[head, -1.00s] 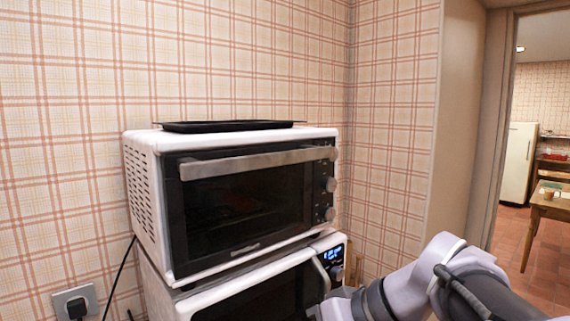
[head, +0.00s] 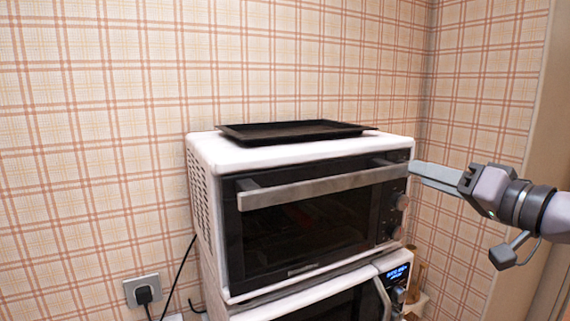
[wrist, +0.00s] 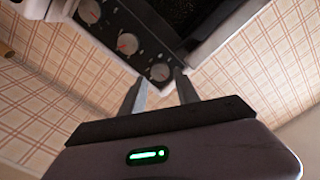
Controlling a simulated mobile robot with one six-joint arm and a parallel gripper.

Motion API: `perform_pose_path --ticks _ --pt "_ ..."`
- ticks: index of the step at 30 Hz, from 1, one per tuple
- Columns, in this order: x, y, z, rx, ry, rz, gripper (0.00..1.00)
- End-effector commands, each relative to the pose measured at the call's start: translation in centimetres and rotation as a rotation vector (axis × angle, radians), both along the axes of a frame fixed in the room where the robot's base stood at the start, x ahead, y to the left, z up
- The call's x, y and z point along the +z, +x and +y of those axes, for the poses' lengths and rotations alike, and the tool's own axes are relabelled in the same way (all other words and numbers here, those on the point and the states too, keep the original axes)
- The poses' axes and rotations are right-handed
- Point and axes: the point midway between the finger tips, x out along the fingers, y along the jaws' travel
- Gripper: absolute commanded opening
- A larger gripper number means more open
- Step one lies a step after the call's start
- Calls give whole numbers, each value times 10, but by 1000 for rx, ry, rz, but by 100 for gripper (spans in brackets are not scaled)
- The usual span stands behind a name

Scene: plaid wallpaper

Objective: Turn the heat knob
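The white toaster oven (head: 305,149) has a dark front with a column of round knobs on its right side. In the head view a middle knob (head: 402,201) and a lower knob (head: 396,232) show; my gripper covers the panel's top. The wrist view, turned over, shows three knobs: one (wrist: 160,72) just beyond my fingertips, another (wrist: 127,43) farther off, and a third (wrist: 90,11) at the top edge. Their labels are too small to read. My gripper (head: 412,168) is at the panel's upper right. Its fingers (wrist: 162,80) are apart with nothing between them; contact cannot be told.
A black tray (head: 292,131) lies on the oven. A microwave (head: 330,305) with a lit display stands under it. The oven door's bar handle (head: 320,186) sticks out left of my gripper. Plaid walls stand behind and right; a socket with plug (head: 143,291) is lower left.

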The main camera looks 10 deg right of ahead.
Motion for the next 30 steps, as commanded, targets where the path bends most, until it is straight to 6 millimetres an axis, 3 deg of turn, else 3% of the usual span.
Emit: perform_pose_path --ticks 6,16,22,30 --pt "0 27 7 1 0 1 38" --pt "0 32 9 0 0 1 38" --pt "0 32 9 0 0 1 0" --pt "0 31 9 0 14 5 0"
